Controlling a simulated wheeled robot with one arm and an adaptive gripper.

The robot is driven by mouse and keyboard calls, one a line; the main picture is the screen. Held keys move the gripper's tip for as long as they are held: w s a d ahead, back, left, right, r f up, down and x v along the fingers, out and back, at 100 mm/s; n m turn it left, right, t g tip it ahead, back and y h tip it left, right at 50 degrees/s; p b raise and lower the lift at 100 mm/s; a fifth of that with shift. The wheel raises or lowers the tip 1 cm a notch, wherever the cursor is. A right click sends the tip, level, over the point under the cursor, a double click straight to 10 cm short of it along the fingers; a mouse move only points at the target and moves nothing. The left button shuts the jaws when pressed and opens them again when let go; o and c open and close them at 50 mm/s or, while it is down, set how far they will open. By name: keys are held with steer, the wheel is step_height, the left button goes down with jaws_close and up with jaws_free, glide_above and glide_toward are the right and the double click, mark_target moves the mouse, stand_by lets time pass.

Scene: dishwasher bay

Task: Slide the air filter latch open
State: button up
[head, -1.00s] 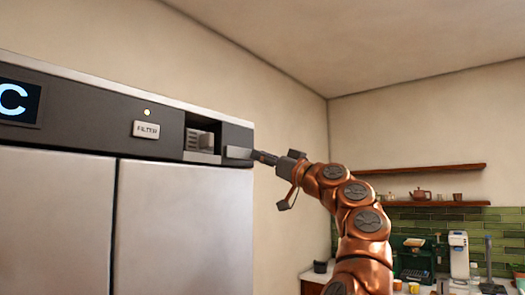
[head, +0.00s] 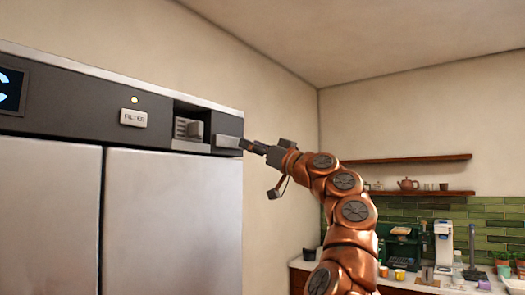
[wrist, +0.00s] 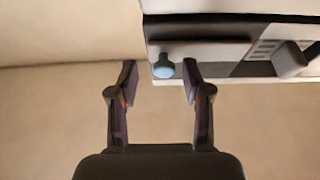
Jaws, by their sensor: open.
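The filter panel is a dark strip along the top of a steel appliance, with a FILTER label (head: 133,118). To its right, a dark recess holds a slotted grille with a grey block (head: 194,130), also in the wrist view (wrist: 291,60). A pale silver plate (head: 229,142) sits right of the recess, near the panel's end. My gripper (head: 246,145) is at the plate's right end.
Tall steel doors (head: 172,220) fill the lower left under the panel. A bare wall lies behind my arm. Wooden shelves (head: 415,193) and a counter with kitchen machines (head: 443,245) are at the far right.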

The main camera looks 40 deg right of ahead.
steer(key=shift+s, duration=0.15)
steer(key=v, duration=1.1)
steer(key=shift+s+f, duration=0.2)
steer(key=shift+s, duration=0.05)
steer(key=shift+d, duration=0.1)
stand_by(0.6)
